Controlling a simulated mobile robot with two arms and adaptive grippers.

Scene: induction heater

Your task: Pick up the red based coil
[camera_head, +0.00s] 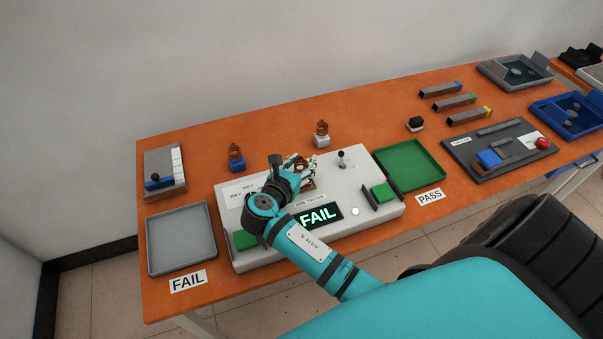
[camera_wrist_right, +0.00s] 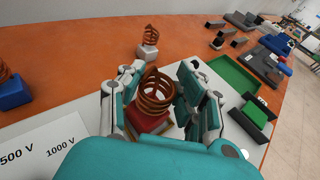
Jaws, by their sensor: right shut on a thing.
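The red based coil (camera_wrist_right: 155,92) is a copper spiral on a red block (camera_wrist_right: 148,122), seen between my right fingers in the right wrist view. My right gripper (camera_wrist_right: 163,88) has a finger on either side of it and is shut on it. In the head view my right gripper (camera_head: 306,172) is over the white coil tester (camera_head: 240,200), and it mostly hides the coil. Whether the base touches the tester is unclear. A blue based coil (camera_head: 236,157) and a white based coil (camera_head: 322,134) stand behind the tester. My left gripper is out of view.
The tester display (camera_head: 318,216) reads FAIL. A grey tray (camera_head: 180,240) lies by the FAIL label at left, a green tray (camera_head: 410,165) by the PASS label at right. A small black-knobbed lever (camera_head: 341,157) stands on the tester. The orange table behind is mostly clear.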

